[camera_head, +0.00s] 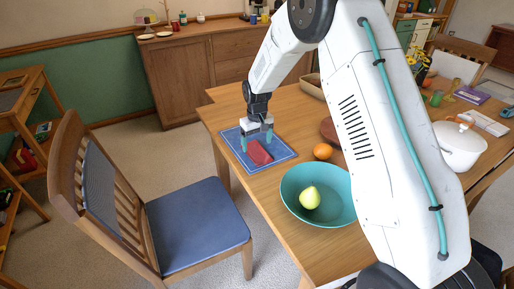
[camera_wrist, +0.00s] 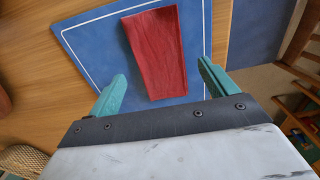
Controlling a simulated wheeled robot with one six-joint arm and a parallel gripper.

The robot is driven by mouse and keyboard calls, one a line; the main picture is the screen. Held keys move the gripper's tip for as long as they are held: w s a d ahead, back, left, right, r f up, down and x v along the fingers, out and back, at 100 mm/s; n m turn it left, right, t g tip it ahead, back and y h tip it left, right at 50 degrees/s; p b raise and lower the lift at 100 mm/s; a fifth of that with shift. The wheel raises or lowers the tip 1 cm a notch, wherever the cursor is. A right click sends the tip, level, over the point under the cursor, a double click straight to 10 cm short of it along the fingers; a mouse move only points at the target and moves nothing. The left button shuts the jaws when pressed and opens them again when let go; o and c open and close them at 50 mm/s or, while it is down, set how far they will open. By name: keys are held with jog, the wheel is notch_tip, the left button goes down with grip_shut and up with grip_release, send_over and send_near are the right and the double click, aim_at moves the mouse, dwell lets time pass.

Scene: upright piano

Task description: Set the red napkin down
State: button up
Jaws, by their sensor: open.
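The red napkin (camera_head: 258,153) lies folded on a blue placemat with a white border line (camera_head: 283,156) near the table's left edge. In the wrist view the napkin (camera_wrist: 157,52) is a long folded rectangle lying on the blue placemat (camera_wrist: 90,40), slightly tilted. My gripper (camera_head: 257,140) is over the placemat at the napkin. In the wrist view its two teal fingers (camera_wrist: 160,88) are spread wide, one on each side of the napkin's near end, with gaps between them and the cloth. Nothing is held between them.
A white pot (camera_head: 460,145) is farther right. A wooden chair with a blue seat (camera_head: 198,222) stands left of the table.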

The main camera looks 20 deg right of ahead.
aim_at(257, 152)
notch_tip(257, 152, up, 9)
jog(key=s+d+r+m, duration=0.1)
jog(key=s+d+r, duration=0.1)
jog(key=s+r, duration=1.65)
jog(key=s+d+m+t, duration=0.1)
jog(key=s, duration=2.5)
jog(key=shift+s+d, duration=0.25)
jog(key=shift+d, duration=0.1)
